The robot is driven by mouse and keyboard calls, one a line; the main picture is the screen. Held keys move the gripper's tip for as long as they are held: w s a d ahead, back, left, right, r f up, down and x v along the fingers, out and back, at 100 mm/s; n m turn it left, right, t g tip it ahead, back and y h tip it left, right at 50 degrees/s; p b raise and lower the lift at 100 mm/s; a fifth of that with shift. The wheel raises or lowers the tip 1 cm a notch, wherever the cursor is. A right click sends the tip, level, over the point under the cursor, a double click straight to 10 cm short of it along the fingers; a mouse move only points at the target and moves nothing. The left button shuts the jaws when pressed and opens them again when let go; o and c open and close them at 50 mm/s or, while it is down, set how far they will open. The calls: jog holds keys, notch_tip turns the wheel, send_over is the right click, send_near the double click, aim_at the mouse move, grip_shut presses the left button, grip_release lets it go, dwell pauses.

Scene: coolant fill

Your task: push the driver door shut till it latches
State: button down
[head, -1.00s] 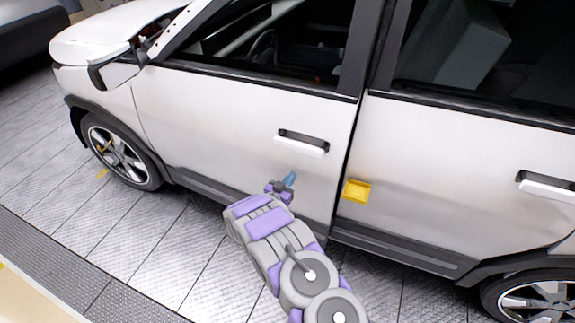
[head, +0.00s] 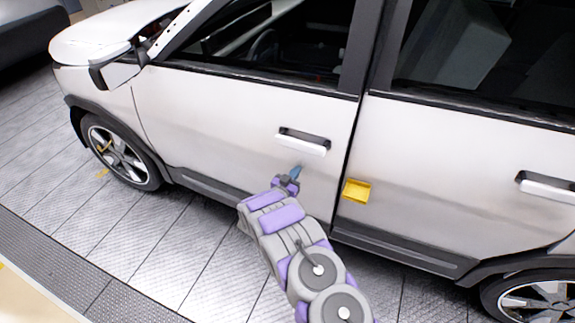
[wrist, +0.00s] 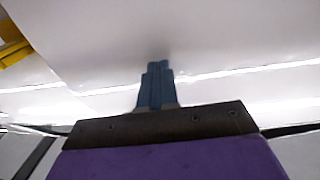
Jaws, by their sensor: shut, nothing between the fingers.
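The driver door (head: 225,120) is the white front door of the car in the head view. Its rear edge lies close to the rear door, with a dark narrow seam between them. Whether it is latched cannot be told. The door handle (head: 303,142) is above my gripper (head: 294,174). My gripper is shut and empty, with its blue fingertips at the door's lower rear panel. In the wrist view the shut fingers (wrist: 156,85) point at the white door surface (wrist: 220,40); they look very near it, and contact cannot be told for sure.
A yellow block (head: 356,191) shows by the seam, low on the rear door (head: 450,170). The side mirror (head: 118,70) sticks out at the door's front. The front wheel (head: 118,155) is at left. The tiled floor (head: 170,240) beside the car is clear.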

aim_at(302, 163)
jog(key=shift+w+d, duration=0.2)
jog(key=shift+w, duration=0.1)
jog(key=shift+w, duration=0.15)
jog(key=shift+n+y, duration=0.3)
jog(key=shift+y, duration=0.1)
jog(key=shift+x, duration=2.25)
jog(key=shift+w+d+r, duration=0.15)
jog(key=p+v, duration=0.3)
jog(key=v, duration=0.7)
jog(key=shift+f, duration=0.25)
jog(key=shift+r, duration=0.1)
